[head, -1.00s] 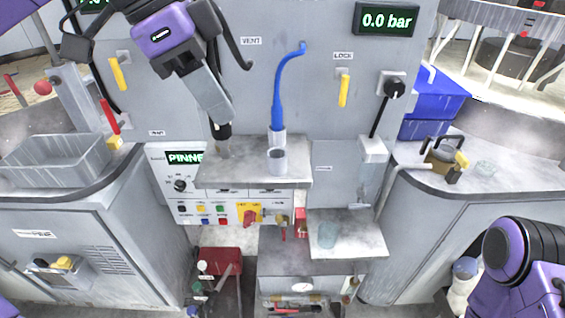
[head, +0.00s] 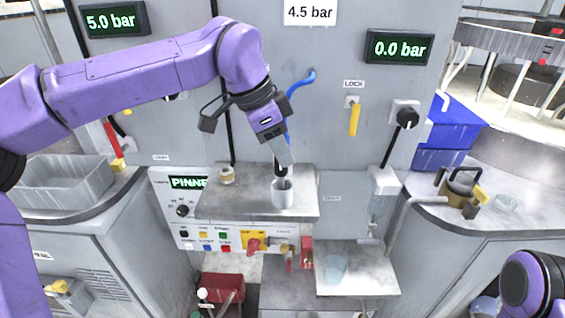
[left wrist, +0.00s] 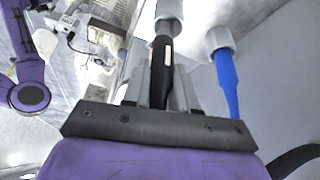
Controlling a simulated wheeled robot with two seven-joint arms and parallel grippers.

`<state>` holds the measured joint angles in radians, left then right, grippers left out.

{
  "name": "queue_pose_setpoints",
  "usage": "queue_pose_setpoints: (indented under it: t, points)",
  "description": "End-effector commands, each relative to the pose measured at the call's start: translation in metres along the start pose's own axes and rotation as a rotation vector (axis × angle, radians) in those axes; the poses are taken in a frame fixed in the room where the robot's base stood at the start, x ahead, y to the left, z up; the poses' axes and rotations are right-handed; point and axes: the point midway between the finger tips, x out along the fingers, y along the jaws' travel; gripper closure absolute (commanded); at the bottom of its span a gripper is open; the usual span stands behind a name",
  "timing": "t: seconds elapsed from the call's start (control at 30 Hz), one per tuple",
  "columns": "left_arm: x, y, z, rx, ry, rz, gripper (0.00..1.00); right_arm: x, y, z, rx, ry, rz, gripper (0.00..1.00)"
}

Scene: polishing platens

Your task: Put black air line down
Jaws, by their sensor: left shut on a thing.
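My left gripper (head: 283,160) is shut on the black air line (head: 281,172), above the shelf. The black end points down at the mouth of a grey cup-shaped holder (head: 283,194) on the shelf. In the left wrist view the black air line (left wrist: 161,70) sits between the fingers, and its tip meets the holder (left wrist: 168,12); I cannot tell how far inside it is. The blue air line (head: 300,82) stands behind my gripper, partly hidden; it also shows in the left wrist view (left wrist: 228,85), in its own pale holder. My right gripper is out of view.
A brass fitting (head: 226,176) stands on the grey shelf (head: 245,205), left of the holder. A yellow lock handle (head: 354,119) and black knob (head: 406,118) are on the panel to the right.

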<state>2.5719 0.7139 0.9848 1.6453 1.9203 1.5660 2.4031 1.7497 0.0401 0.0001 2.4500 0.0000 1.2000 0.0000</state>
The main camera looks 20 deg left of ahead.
Motion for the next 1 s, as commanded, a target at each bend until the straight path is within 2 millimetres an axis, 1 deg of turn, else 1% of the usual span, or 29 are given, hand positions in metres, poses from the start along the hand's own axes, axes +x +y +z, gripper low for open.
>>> queue_pose_setpoints:
  t: [0.1,0.17,0.23,0.4,0.57,0.6,0.67,0.9,1.0]
  points:
    - [0.014,-0.007,-0.001,-0.001,-0.003,0.002,1.0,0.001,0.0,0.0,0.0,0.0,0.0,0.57]
    - [0.031,-0.006,0.007,0.0,-0.001,0.002,1.0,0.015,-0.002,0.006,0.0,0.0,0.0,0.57]
    - [0.041,-0.005,0.011,0.0,-0.001,0.002,1.0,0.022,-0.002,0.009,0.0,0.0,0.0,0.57]
    - [0.039,-0.006,0.01,0.0,-0.001,0.001,1.0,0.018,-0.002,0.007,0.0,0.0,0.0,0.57]
    - [0.042,-0.005,0.012,0.0,-0.001,0.001,1.0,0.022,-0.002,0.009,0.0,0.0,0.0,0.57]
    - [0.041,-0.005,0.011,0.0,-0.001,0.001,0.67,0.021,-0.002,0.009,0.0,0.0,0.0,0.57]
    - [0.041,-0.005,0.011,0.0,-0.001,0.001,0.48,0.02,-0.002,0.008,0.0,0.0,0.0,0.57]
    - [0.04,-0.005,0.011,0.0,-0.001,0.001,0.48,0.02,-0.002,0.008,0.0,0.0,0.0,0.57]
    - [0.035,-0.005,0.009,0.0,0.0,0.001,0.48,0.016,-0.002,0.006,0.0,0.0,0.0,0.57]
